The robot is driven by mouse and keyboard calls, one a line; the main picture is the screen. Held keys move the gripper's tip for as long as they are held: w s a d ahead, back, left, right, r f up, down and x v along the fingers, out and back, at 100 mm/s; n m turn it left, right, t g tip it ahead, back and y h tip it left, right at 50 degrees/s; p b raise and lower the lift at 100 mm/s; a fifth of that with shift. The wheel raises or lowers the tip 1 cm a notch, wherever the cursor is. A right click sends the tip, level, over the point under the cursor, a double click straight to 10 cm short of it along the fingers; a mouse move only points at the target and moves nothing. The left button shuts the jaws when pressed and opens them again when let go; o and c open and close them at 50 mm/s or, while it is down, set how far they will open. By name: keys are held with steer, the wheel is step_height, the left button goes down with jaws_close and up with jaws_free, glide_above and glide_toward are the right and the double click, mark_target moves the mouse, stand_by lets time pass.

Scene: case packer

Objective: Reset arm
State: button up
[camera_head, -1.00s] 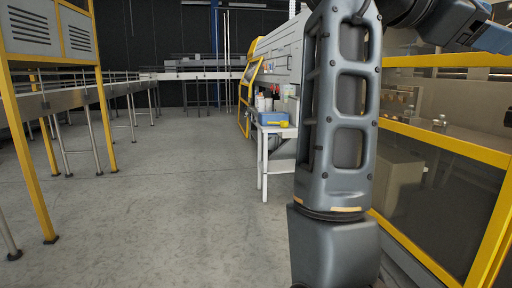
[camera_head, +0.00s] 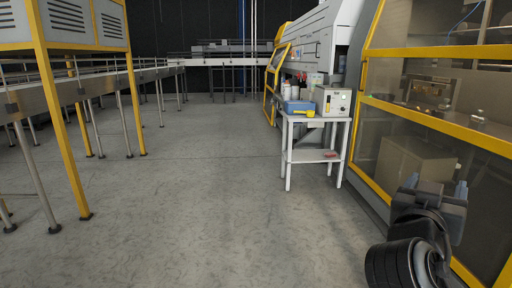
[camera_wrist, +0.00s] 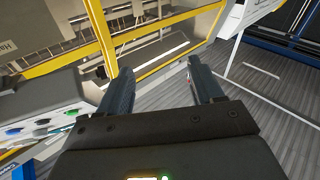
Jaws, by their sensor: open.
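My gripper (camera_head: 436,187) is low at the right of the head view, in front of the yellow-framed machine panel. It also shows in the wrist view (camera_wrist: 157,78), where its two dark fingers stand apart with nothing between them. The gripper is open and empty. The wrist and part of my arm show at the lower right of the head view; the rest of the arm is out of the picture.
A white side table (camera_head: 308,155) holds a blue bin (camera_head: 298,107), bottles and a grey device (camera_head: 333,101). The yellow-framed machine (camera_head: 432,118) runs along the right, close to my gripper. Conveyors (camera_head: 88,82) stand at left. The middle floor is clear.

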steer(key=s+a+f+n+t+y+p, duration=0.1)
steer(key=s+a+f+n+y, duration=0.35)
steer(key=s+f, duration=0.4)
steer(key=s+a+f+n+t+y+p, duration=0.1)
steer(key=s+a+f+n+y, duration=0.2)
steer(key=s+f+n+y, duration=0.45)
steer(key=s+a+r+m+y+p, duration=0.1)
steer(key=s+a+m, duration=0.1)
steer(key=s, duration=1)
steer(key=s+a+r+m+y+p, duration=0.1)
steer(key=s+a+m, duration=0.1)
steer(key=s, duration=1.1)
steer(key=shift+r, duration=0.1)
steer(key=shift+c, duration=0.4)
